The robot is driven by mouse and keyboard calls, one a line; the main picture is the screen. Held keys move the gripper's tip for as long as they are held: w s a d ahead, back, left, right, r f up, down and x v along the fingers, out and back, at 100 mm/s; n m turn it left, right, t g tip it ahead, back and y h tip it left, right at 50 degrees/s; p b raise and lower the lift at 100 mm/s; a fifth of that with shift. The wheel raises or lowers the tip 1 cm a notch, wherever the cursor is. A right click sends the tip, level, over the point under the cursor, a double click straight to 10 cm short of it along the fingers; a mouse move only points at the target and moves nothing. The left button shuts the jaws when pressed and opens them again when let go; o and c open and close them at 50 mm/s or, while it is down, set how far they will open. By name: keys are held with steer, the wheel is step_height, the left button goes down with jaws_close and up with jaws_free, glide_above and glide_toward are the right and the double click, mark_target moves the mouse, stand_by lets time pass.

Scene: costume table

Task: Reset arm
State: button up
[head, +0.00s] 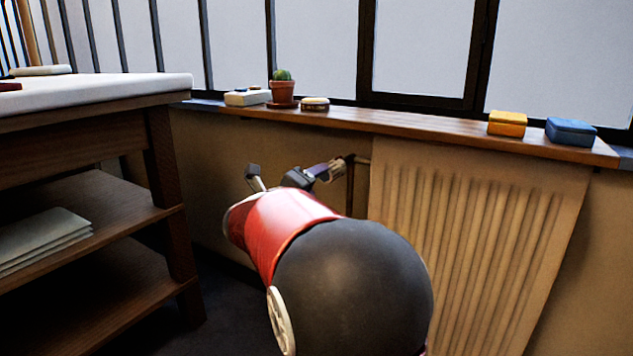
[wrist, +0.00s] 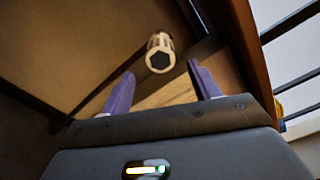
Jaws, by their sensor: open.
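My gripper (wrist: 161,70) is open in the wrist view, with its two purple fingers spread apart and nothing held between them. A pale ribbed knob with a dark six-sided end (wrist: 160,60) appears just beyond the fingertips, between them in the picture; I cannot tell how near it is. In the head view my red and black arm reaches forward below the window sill, and my gripper (head: 318,172) is partly hidden behind it. The knob (head: 338,164) shows at the radiator's upper left, close to the fingers in the picture.
The wooden sill (head: 400,124) holds a potted cactus (head: 283,90), a white box (head: 247,97), a small round tin (head: 315,104), a yellow box (head: 507,124) and a blue box (head: 571,132). A radiator (head: 470,240) stands below. A shelved table (head: 90,92) is at left.

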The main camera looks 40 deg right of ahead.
stand_by(0.4)
steer(key=s+a+n+t+y, duration=0.2)
steer(key=a+n+t+y, duration=0.6)
steer(key=a+n+y, duration=0.95)
steer(key=s+a+f+n+g, duration=0.5)
steer(key=s+a+f+n, duration=0.45)
steer(key=n, duration=0.45)
steer(key=s+d+f+n+g, duration=0.1)
steer(key=s+f+n+g, duration=0.15)
steer(key=s, duration=0.45)
steer(key=s+f+n+g, duration=0.2)
steer(key=s+f+n, duration=0.1)
steer(key=s, duration=0.4)
step_height(320, 180, up, 13)
steer(key=p, duration=1.3)
steer(key=shift+w+h, duration=0.35)
steer(key=shift+h, duration=0.1)
